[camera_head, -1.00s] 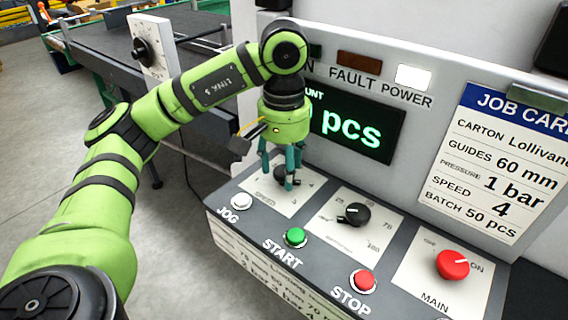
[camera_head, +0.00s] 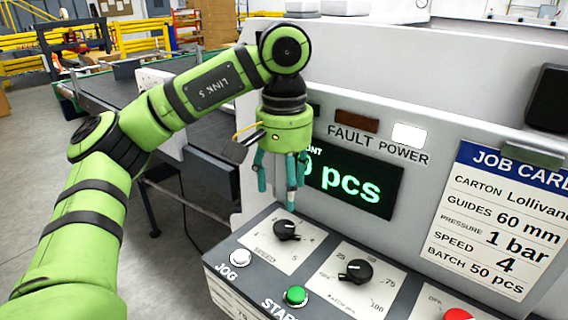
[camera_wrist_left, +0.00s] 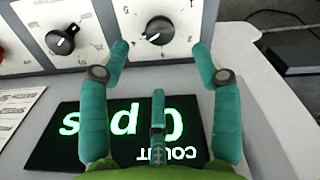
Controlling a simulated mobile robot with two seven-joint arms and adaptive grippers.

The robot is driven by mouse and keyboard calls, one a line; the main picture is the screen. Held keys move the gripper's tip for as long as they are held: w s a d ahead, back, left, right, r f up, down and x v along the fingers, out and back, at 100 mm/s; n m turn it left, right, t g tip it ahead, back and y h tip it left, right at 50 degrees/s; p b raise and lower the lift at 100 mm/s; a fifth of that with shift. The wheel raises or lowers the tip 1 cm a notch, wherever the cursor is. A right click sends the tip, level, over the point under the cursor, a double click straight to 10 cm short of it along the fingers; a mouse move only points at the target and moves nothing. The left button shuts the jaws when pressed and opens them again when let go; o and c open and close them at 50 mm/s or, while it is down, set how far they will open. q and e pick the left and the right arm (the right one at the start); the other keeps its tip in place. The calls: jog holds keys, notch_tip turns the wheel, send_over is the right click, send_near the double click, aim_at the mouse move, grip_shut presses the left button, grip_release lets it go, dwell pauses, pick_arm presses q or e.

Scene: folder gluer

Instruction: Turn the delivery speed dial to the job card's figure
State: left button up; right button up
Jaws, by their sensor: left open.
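The delivery speed dial (camera_head: 287,230) is a black round knob on a white plate marked SPEED, at the left of the sloping panel. It also shows at the top of the left wrist view (camera_wrist_left: 160,30), with a white pointer mark; I cannot surely read its figure. My left gripper (camera_head: 277,200) hangs above and slightly behind the dial, fingers down, apart from it. In the left wrist view its teal fingers (camera_wrist_left: 160,60) are spread and empty. The job card (camera_head: 500,215) at the right reads SPEED 4. My right gripper is not in view.
A second black dial (camera_head: 355,271) for batch sits right of the speed dial. White JOG (camera_head: 241,257) and green START (camera_head: 295,295) buttons lie in front, a red knob (camera_head: 458,314) at right. The lit count display (camera_head: 350,185) stands close behind the gripper.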

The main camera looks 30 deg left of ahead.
pick_arm(q)
jog(key=shift+r, duration=1.9)
